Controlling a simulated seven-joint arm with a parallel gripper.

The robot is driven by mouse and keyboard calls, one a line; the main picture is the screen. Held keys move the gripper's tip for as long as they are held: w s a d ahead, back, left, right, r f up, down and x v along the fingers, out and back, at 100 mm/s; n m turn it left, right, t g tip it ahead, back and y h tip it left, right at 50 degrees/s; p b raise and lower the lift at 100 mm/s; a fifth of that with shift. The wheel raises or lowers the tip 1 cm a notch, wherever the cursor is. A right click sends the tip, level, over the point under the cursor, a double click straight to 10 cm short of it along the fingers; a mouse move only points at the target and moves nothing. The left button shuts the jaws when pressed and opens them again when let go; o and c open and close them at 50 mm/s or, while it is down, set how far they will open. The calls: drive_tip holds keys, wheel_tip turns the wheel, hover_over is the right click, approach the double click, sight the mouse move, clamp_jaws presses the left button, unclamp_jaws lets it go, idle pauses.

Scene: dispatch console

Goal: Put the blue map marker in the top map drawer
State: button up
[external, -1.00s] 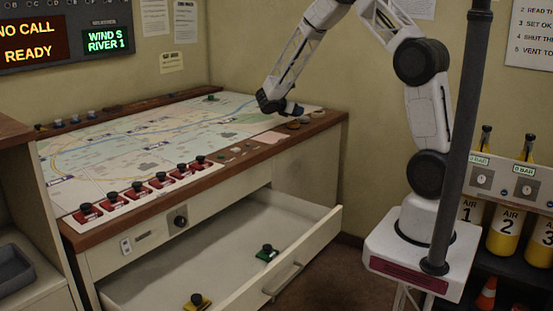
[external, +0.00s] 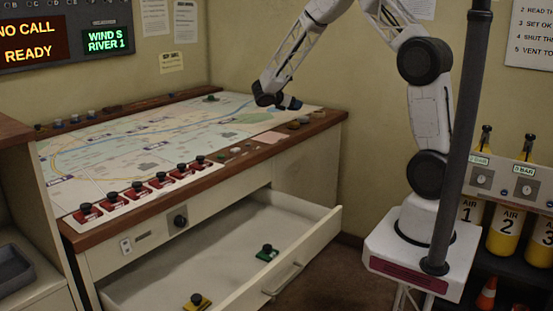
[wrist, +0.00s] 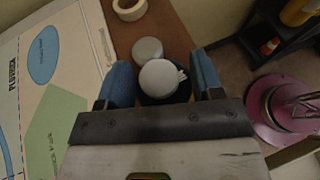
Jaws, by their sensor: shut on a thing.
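My gripper (external: 288,103) is just above the right end of the map table. In the wrist view, my gripper's blue fingers (wrist: 163,82) are shut on a marker with a pale round top (wrist: 158,77) and a dark blue base, which I take as the blue map marker. In the external view it is too small and dark to make out clearly. The map drawer (external: 325,225) under the tabletop is pulled open. Inside it are a green marker (external: 267,252) near the middle and a yellow marker (external: 197,302) at the near left end.
A grey round piece (wrist: 147,50) and a tan ring (wrist: 129,8) lie on the wooden edge near my gripper. A dark upright pole (external: 462,140) stands in front of my arm. The drawer's back right is clear.

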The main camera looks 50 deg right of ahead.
drive_tip(key=s+a+f+m+g+y, duration=0.1)
drive_tip(key=s+a+m+g, duration=0.1)
drive_tip(key=a, duration=0.4)
drive_tip(key=s+a+f+m+g+y, duration=0.1)
drive_tip(key=s+a+f+m+g, duration=0.1)
drive_tip(key=a, duration=0.5)
drive_tip(key=s+a+f+m+g+y, duration=0.2)
drive_tip(key=a, duration=0.5)
drive_tip(key=shift+s+a+f, duration=0.1)
drive_tip(key=shift+s+f, duration=0.05)
drive_tip(key=shift+s, duration=0.15)
drive_tip(key=s+a+f+m+g+y, duration=0.1)
drive_tip(key=s+a+m+g+y, duration=0.2)
drive_tip(key=a, duration=0.6)
drive_tip(key=s+a+m+y, duration=0.3)
drive_tip(key=a+m+y, duration=0.1)
drive_tip(key=a, duration=0.5)
wheel_tip(320, 180, up, 8)
drive_tip(key=f+m+t+y, duration=0.1)
drive_tip(key=m+t+y, duration=0.7)
drive_tip(key=m+y, duration=0.7)
hover_over(230, 279)
wheel_tip(230, 279, down, 26)
drive_tip(key=shift+f+h, duration=0.1)
drive_tip(key=shift+h, duration=0.2)
drive_tip(key=shift+f, duration=2.9)
drive_tip(key=shift+f, duration=2.1)
